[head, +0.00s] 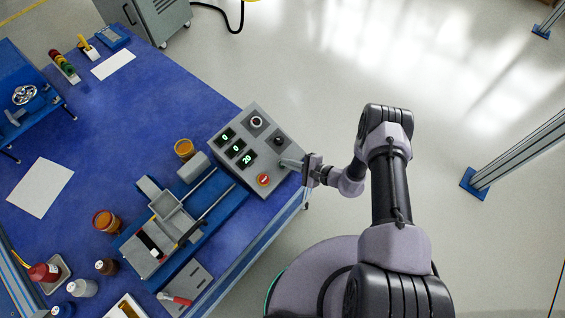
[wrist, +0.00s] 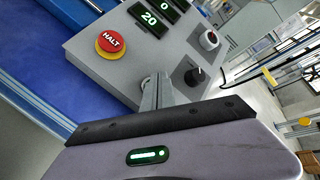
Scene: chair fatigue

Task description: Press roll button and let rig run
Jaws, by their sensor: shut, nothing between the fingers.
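The grey control box (head: 228,164) stands on the blue bench's right side. Its green displays (head: 236,148) read 0, 0 and 20 in the head view. The red HALT button (head: 263,179) with a yellow ring also shows in the wrist view (wrist: 111,41). A black knob (wrist: 194,77) and a light-ringed round button (wrist: 210,39) sit further along the panel. My gripper (head: 285,162) is shut and empty, its tips at the panel between HALT and the knob. It also shows in the wrist view (wrist: 158,82). Contact is unclear; the fingers hide the panel behind them.
Orange jars (head: 184,149) (head: 106,221), bottles (head: 82,288) and white sheets (head: 41,188) rest on the bench (head: 130,120). A grey-blue post (head: 500,160) stands at right. The floor between is clear.

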